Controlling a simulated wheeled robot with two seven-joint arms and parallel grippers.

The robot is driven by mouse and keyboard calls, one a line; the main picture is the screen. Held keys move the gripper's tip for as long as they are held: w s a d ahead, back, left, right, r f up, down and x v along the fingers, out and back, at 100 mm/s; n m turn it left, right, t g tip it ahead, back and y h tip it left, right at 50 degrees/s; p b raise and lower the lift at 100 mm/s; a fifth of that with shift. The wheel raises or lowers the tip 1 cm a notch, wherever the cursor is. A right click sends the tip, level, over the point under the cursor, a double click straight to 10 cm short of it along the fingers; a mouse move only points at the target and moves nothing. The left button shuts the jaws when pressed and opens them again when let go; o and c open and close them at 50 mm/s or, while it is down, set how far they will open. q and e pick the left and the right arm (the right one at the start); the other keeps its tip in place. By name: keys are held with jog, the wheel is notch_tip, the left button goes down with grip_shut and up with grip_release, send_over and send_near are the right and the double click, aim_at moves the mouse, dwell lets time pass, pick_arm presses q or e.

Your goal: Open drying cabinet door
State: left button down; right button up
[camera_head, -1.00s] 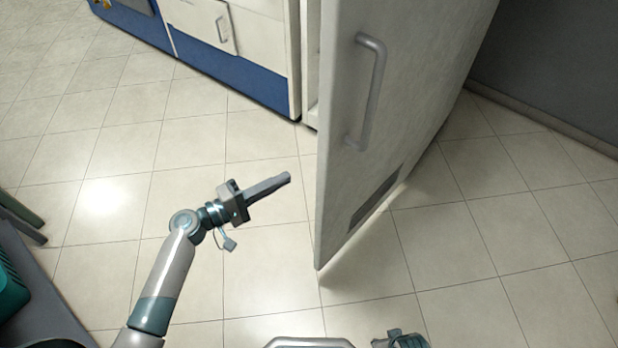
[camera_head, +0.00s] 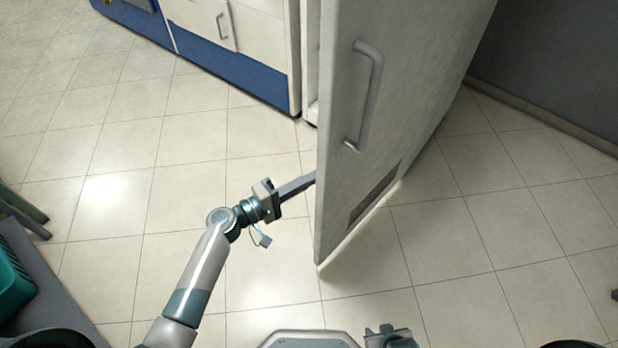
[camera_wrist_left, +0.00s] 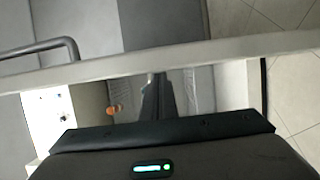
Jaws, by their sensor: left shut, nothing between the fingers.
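The drying cabinet door (camera_head: 400,100) stands swung out from the cabinet, pale grey, with a curved grey bar handle (camera_head: 368,95) on its face and a dark vent low down. My left gripper (camera_head: 298,187) is shut and empty. Its fingers reach to the door's free edge and their tips pass behind it, on the inner side. I cannot tell whether they touch. In the left wrist view, the door edge (camera_wrist_left: 200,58) crosses above the shut fingers (camera_wrist_left: 155,100), and the handle (camera_wrist_left: 45,47) shows at left. My right gripper (camera_head: 390,338) is only partly visible at the bottom edge.
A white and blue machine (camera_head: 245,60) stands at the back left. A grey wall (camera_head: 560,75) is at the right. A green bin (camera_head: 14,285) lies at the far left. The tiled floor (camera_head: 480,260) in front of the door is clear.

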pick_arm(q)
jog(key=shift+n+t+y, duration=0.5)
jog(key=shift+n+t, duration=0.1)
jog(key=shift+t, duration=0.1)
jog(key=s+d, duration=0.4)
jog(key=d, duration=0.1)
jog(key=shift+s+d+f+p, duration=0.15)
jog(key=shift+s+f+p, duration=0.05)
jog(key=shift+s+p, duration=0.1)
jog(key=s+d, duration=0.6)
jog(key=d, duration=0.2)
jog(key=shift+d+r+t+y+b, duration=0.2)
jog(key=shift+t+y+b, duration=0.1)
jog(key=shift+b, duration=0.15)
jog(key=shift+w+a, duration=0.15)
